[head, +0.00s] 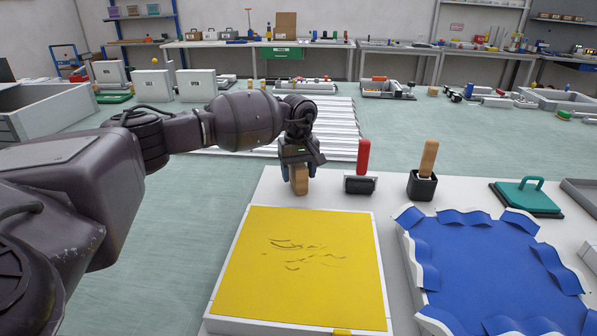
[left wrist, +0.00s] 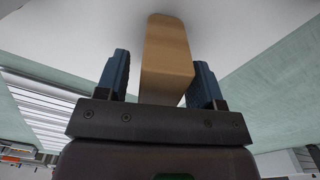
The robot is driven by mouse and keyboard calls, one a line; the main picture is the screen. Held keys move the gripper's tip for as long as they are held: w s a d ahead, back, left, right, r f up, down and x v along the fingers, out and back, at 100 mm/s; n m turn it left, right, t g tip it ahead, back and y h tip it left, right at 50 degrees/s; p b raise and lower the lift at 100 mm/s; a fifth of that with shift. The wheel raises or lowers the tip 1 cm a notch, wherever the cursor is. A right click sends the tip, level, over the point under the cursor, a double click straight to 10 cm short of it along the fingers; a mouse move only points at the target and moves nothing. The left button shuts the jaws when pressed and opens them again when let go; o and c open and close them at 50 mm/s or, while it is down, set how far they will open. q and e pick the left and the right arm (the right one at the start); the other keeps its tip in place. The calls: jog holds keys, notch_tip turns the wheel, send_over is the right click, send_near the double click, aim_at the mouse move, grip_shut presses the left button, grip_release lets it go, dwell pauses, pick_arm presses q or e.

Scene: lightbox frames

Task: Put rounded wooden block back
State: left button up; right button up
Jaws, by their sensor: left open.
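The rounded wooden block (head: 299,182) is light brown and appears upright on the white table (head: 285,196), behind the yellow panel. My left gripper (head: 301,168) is above it with the fingers around its upper part. In the left wrist view the block (left wrist: 167,55) lies between the two blue-dark fingers of my open left gripper (left wrist: 160,78). A gap shows at the left finger; the block looks close to the right finger, and I cannot tell whether they touch. My right gripper is not in view.
A yellow panel (head: 300,285) with dark marks lies in front. Right of the block stand a red-handled tool (head: 362,170) and a black holder (head: 422,188) with a wooden handle. A teal-handled pad (head: 525,199) and a white-framed blue sheet (head: 490,262) are further right.

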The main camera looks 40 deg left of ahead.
pick_arm(q)
notch_tip(320, 180, up, 12)
jog(key=p, duration=0.1)
jog(key=shift+r, duration=0.15)
dwell(0.4)
dwell(0.4)
